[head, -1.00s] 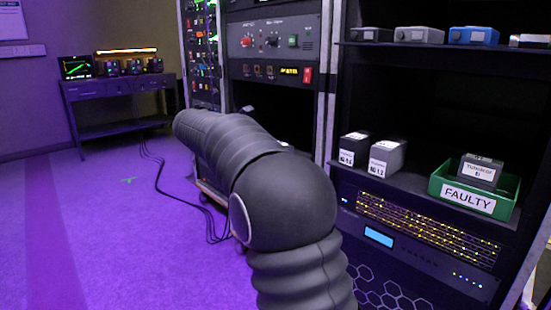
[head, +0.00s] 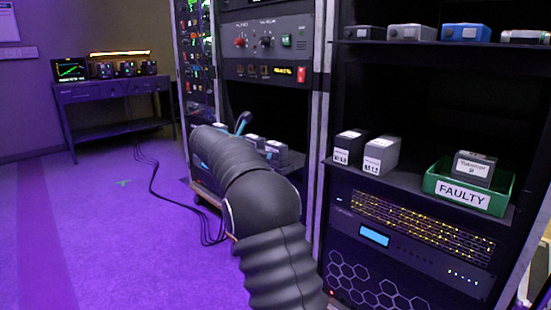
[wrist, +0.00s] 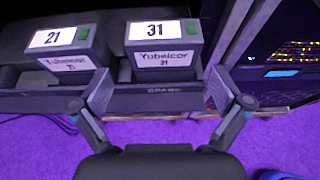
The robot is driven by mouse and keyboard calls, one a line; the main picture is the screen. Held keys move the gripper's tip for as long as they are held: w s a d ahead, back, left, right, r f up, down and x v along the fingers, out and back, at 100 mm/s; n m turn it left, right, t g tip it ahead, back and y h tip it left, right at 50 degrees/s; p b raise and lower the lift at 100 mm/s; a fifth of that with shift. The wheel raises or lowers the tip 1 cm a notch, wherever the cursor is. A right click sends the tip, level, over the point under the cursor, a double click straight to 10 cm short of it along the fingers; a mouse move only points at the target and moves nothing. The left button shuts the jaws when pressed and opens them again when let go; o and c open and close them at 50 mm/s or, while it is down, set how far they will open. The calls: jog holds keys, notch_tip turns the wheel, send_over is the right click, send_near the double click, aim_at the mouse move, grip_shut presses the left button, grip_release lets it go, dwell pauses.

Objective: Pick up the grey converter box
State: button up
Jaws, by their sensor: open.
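In the wrist view, two grey boxes stand side by side on a dark shelf. Box 31 (wrist: 165,48) has white labels and a green patch; box 21 (wrist: 68,48) is to its left. My gripper (wrist: 158,88) is open and empty. Its fingers are spread wide, with the front of box 31 between and beyond them, apparently not gripped. In the head view, small grey boxes (head: 277,152) show behind my arm in the left rack; my gripper (head: 243,122) is mostly hidden there. No label read here says which is the converter box.
The right rack holds a green FAULTY bin (head: 463,196) with a dark box inside, and two labelled boxes (head: 381,154). Grey and blue boxes (head: 466,33) line its upper shelf. A rack post (head: 318,110) separates the bays. Cables (head: 155,185) lie on the purple floor.

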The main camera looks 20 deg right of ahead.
jog(key=shift+s+b+x, duration=0.1)
jog(key=shift+b+x, duration=0.15)
jog(key=shift+x, duration=1.1)
jog(key=shift+s+b+x, duration=0.15)
jog(key=shift+b+x, duration=0.05)
jog(key=shift+x, duration=1.1)
jog(key=shift+d+r, duration=0.1)
jog(key=shift+r, duration=0.1)
jog(key=shift+c, duration=0.2)
jog(key=c, duration=1.2)
